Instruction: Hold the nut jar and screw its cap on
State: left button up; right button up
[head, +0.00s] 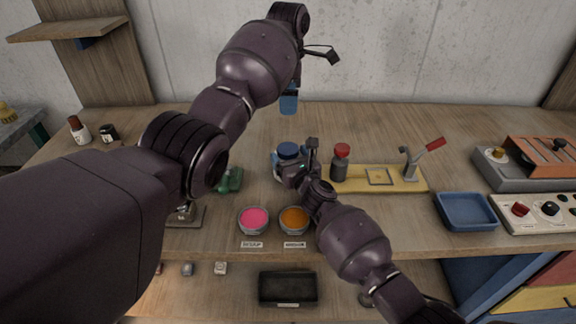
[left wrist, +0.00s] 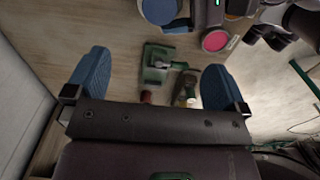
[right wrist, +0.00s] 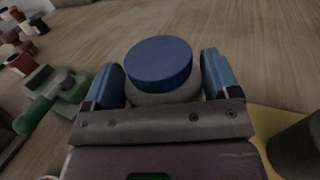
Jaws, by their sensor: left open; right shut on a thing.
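The nut jar (head: 277,164) stands near the middle of the workbench, its pale body mostly hidden by my right gripper (head: 291,172). In the right wrist view, the blue fingers are shut on the jar (right wrist: 165,98) from both sides. The blue cap (right wrist: 160,63) sits on top of the jar and looks level; I cannot tell how tightly it is screwed. The cap also shows in the head view (head: 288,149) and at the top edge of the left wrist view (left wrist: 160,10). My left gripper (head: 289,102) is open and empty, raised above and apart from the jar.
A dark bottle with a red top (head: 341,162) and a yellow board (head: 410,184) with a red-handled lever are right of the jar. Pink (head: 253,218) and orange (head: 294,219) bowls stand in front. A green tool (head: 230,180) is left. The bench behind is mostly clear.

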pick_arm(q)
jog(key=shift+r, duration=0.65)
pick_arm(e)
jog(key=o, duration=1.6)
jog(key=shift+s+d, duration=0.25)
jog(key=shift+s, duration=0.2)
jog(key=p+v, duration=0.2)
jog(key=v, duration=0.6)
jog(key=shift+s+d+p, duration=0.1)
jog(key=shift+s+p, duration=0.25)
jog(key=shift+p, duration=0.05)
pick_arm(q)
jog(key=shift+r, duration=2.1)
pick_arm(e)
jog(key=shift+s+d, duration=0.2)
jog(key=shift+s, duration=0.3)
